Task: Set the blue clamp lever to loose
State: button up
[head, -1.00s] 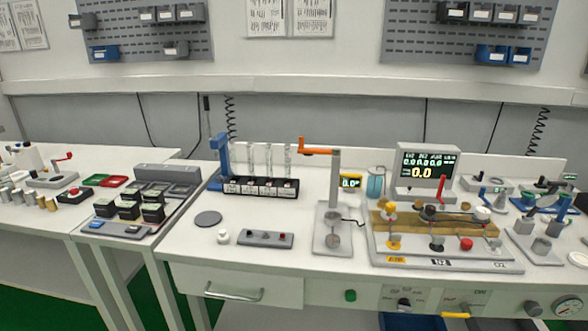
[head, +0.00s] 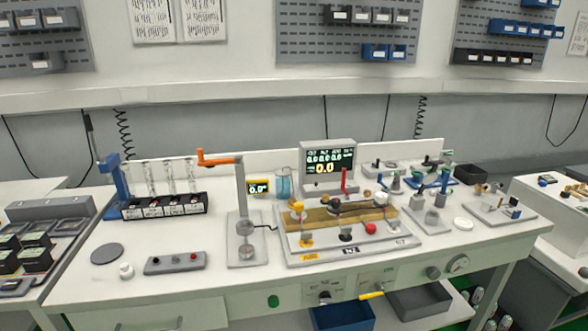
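Several small blue parts stand on the bench, and I cannot tell for sure which is the clamp lever. A blue lever-like part (head: 444,183) stands up above a grey plate with metal blocks (head: 432,217), right of the yellow-brown board. A tall blue upright (head: 113,178) stands at the left end of the black tube rack (head: 165,207). A small blue piece (head: 516,213) sits on a grey plate at the far right. All are too small to read a loose or tight setting. My gripper is not in view.
An orange-handled post (head: 241,190) stands mid-bench, left of the display (head: 328,163) and the yellow-brown board (head: 335,219). A grey button box (head: 175,263) and dark disc (head: 107,254) lie front left. The white bench top (head: 190,235) has clear room between them.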

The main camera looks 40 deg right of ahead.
aim_at(385, 189)
jog(key=z, duration=1.2)
